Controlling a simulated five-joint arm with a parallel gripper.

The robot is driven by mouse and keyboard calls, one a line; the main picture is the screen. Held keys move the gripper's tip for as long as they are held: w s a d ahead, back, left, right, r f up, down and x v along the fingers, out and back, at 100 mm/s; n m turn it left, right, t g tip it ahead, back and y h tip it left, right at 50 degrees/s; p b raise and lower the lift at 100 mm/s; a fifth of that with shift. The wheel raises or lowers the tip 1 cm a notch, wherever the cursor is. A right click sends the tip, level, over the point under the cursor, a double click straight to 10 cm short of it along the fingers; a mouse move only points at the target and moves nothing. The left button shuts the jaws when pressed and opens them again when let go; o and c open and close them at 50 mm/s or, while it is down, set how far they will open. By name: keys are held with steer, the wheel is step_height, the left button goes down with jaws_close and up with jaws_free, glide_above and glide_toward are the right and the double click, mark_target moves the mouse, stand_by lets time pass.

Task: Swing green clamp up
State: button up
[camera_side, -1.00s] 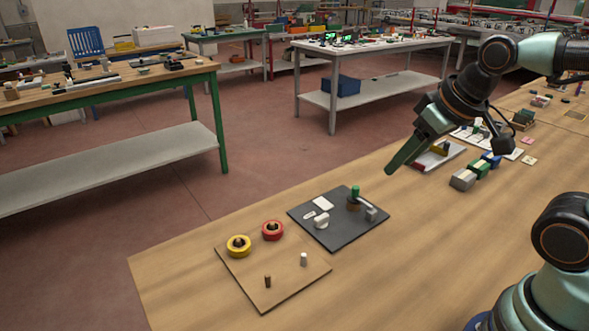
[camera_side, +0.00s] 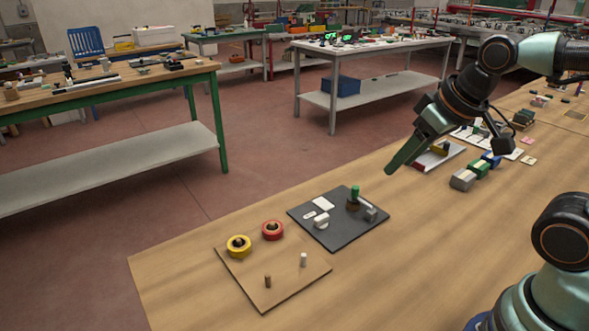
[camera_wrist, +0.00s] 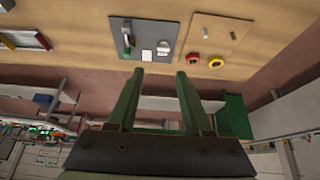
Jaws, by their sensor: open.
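The green clamp (camera_side: 355,192) is a small upright green handle on a brown base, near the back right of a dark grey plate (camera_side: 333,238). A grey block sits beside it on the plate. In the wrist view the clamp (camera_wrist: 126,41) shows as a small green piece on the dark plate (camera_wrist: 147,54). My gripper (camera_side: 390,171) is above the table, up and to the right of the clamp, and does not touch it. In the wrist view my gripper (camera_wrist: 161,72) has its two green fingers spread wide, with nothing between them.
A wooden board (camera_side: 262,285) with two pegs lies left of the plate. A yellow ring (camera_side: 238,246) and a red ring (camera_side: 272,230) are at its back edge. Coloured blocks (camera_side: 463,180) stand to the right. The table's front middle is clear.

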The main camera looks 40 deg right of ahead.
steer(key=shift+o, duration=0.5)
steer(key=m+g, duration=0.5)
steer(key=g, duration=0.1)
glide_above(356, 187)
step_height(356, 187, down, 8)
steer(key=shift+n, duration=0.3)
step_height(356, 187, down, 11)
jaws_close()
stand_by(0.7)
